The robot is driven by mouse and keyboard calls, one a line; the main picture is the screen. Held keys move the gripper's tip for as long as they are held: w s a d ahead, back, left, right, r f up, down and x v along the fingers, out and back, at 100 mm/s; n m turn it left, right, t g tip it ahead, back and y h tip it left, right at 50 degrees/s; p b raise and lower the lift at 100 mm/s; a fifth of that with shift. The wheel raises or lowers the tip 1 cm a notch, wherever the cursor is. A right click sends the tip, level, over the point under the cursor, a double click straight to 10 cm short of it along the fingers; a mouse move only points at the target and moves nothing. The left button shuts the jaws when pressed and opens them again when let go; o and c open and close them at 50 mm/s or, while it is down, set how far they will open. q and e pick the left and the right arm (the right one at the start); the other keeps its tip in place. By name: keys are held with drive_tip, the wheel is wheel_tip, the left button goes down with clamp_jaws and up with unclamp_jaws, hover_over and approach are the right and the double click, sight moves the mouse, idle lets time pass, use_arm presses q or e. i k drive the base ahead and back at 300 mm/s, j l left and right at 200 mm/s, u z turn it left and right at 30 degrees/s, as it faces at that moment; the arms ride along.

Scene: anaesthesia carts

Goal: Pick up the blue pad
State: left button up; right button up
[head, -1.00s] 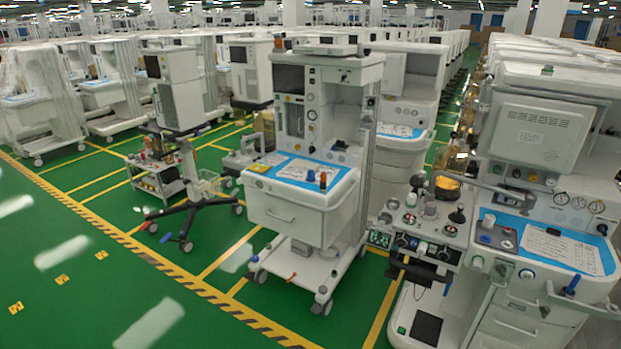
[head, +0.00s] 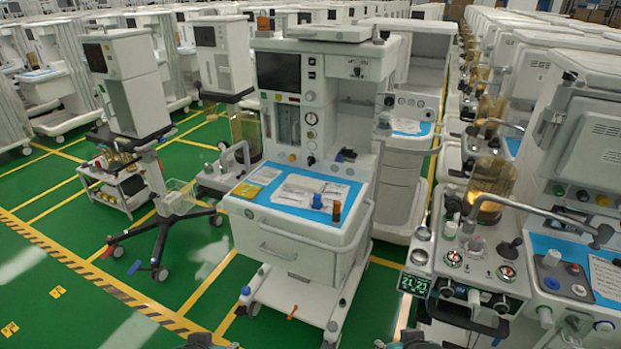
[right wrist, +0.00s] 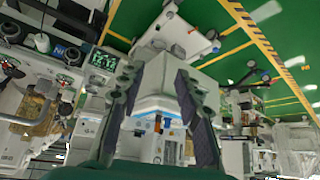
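The blue pad (head: 287,210) lies flat on the work surface of the white cart (head: 290,241) in the middle of the head view. White papers (head: 300,188), a yellow card (head: 264,175), a small blue item (head: 317,201) and an orange item (head: 336,211) rest on it. The pad also shows as a blue strip (right wrist: 150,111) in the right wrist view, between the fingers. My right gripper (right wrist: 158,75) is open and empty, some way off the cart. Dark tips at the head view's bottom edge look like my left gripper (head: 207,342); its opening is hidden.
A cart with gauges, knobs and a bent metal arm (head: 555,213) stands close at the right. A wheeled stand with a monitor (head: 130,85) is at the left.

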sight(317, 204)
drive_tip(key=i+j+z, duration=0.15)
drive_tip(key=i+j, duration=0.4)
drive_tip(key=i+j+z, duration=0.1)
drive_tip(key=i+j, duration=0.4)
drive_tip(key=j, duration=0.25)
